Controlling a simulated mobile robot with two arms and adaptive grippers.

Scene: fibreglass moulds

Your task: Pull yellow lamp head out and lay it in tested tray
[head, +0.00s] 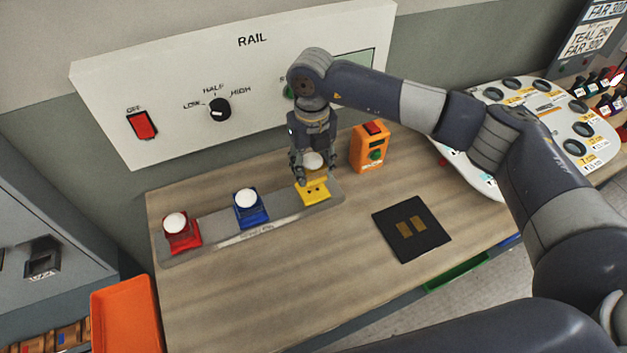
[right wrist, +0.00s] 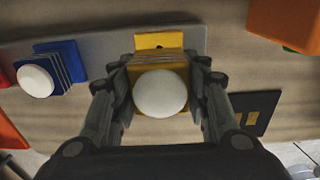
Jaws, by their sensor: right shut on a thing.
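The yellow lamp head (right wrist: 160,92), a yellow block with a round white dome, is between the fingers of my right gripper (head: 314,170). In the right wrist view the fingers (right wrist: 160,98) are shut on its two sides. The yellow socket (head: 313,192) is on the right end of the grey rail (head: 288,222), and its face with dark holes shows below the lamp head. The head looks close above the socket; I cannot tell whether they touch. No tray is clearly marked as tested; an orange tray (head: 124,312) is at the lower left. My left gripper is not in view.
A blue lamp (head: 248,208) and a red lamp (head: 180,232) stand on the rail. An orange box (head: 369,148) stands close right of my gripper. A black pad (head: 411,229) lies to the right. The wooden tabletop in front is clear. The RAIL panel (head: 250,72) rises behind.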

